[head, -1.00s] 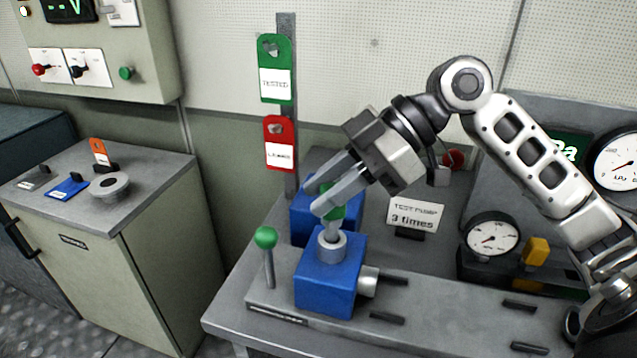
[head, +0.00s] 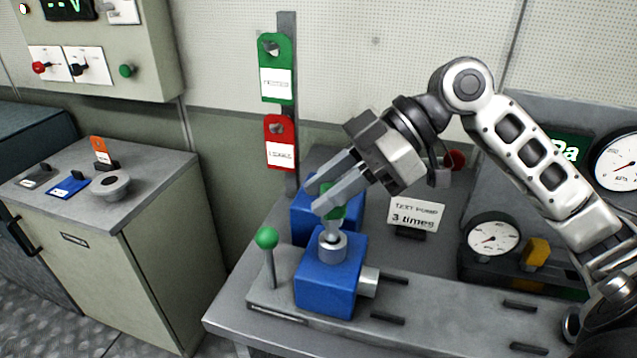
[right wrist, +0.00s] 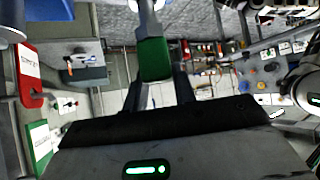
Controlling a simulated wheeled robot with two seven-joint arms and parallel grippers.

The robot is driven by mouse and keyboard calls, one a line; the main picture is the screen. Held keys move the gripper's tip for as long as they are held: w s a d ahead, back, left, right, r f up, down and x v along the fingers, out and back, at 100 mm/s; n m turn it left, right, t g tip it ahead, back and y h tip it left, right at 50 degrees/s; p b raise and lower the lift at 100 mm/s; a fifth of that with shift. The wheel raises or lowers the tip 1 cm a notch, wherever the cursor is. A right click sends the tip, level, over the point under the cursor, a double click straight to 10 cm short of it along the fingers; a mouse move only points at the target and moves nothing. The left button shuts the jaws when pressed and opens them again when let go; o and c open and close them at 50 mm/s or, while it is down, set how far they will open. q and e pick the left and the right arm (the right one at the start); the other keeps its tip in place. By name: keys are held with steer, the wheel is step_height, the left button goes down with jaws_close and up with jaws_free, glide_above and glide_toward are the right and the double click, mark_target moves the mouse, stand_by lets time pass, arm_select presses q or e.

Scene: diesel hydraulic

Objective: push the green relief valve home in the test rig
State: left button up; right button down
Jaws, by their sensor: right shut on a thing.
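The green relief valve (head: 333,205) has a green body and a grey metal lower end. It stands nearly upright at the grey metal socket (head: 332,245) on top of the blue test rig block (head: 328,280). Its lower end meets the socket; how deep it sits I cannot tell. My right gripper (head: 325,197) is shut on the valve's green body, coming from the upper right. In the right wrist view the green valve body (right wrist: 154,60) shows between the fingers. My left gripper is not in view.
A green-knobbed lever (head: 266,238) stands left of the block. Behind are another blue block (head: 300,222) and a post with green (head: 276,70) and red tags (head: 280,142). The bench front right is mostly clear.

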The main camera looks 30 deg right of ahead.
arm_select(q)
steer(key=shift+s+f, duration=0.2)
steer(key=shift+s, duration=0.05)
arm_select(e)
steer(key=shift+s+f, duration=0.1)
steer(key=shift+f, duration=0.25)
stand_by(0.3)
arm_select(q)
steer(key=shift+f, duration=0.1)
arm_select(e)
steer(key=shift+f, duration=0.3)
steer(key=shift+d+r+p, duration=0.1)
steer(key=shift+r+p, duration=0.25)
steer(key=shift+p, duration=0.05)
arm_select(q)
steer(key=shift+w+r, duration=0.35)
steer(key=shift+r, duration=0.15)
